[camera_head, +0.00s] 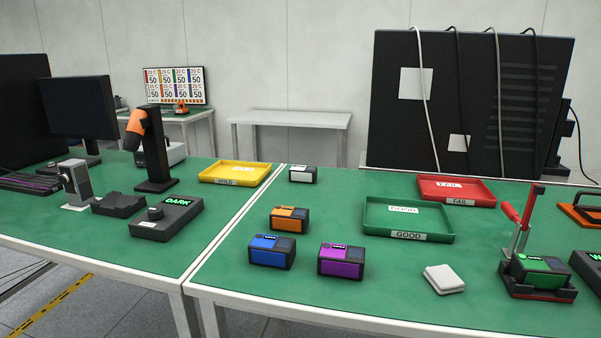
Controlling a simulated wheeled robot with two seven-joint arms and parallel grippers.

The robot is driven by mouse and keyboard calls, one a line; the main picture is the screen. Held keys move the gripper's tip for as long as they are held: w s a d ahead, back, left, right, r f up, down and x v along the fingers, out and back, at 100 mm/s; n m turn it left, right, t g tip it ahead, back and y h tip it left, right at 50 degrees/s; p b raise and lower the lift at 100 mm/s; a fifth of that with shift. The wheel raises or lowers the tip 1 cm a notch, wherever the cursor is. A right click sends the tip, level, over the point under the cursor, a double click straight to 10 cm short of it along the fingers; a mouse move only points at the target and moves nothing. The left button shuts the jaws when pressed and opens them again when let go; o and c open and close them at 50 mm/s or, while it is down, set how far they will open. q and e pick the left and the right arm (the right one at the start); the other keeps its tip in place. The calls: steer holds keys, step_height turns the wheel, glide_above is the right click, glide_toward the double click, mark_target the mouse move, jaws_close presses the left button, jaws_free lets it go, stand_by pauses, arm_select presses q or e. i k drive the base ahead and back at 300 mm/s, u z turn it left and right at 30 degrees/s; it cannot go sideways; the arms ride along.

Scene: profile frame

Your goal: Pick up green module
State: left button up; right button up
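Neither of my grippers shows in the head view.
Blue (272,251), purple (341,260) and orange (289,219) modules and a white-topped one (303,174) stand left of centre. A white pad (444,279) lies left of the cradle. Trays are green (408,237), red (456,202) and yellow (235,183).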

mark_target(545, 273)
steer(key=z, duration=1.05)
steer(key=k, duration=0.2)
steer(key=z, duration=0.4)
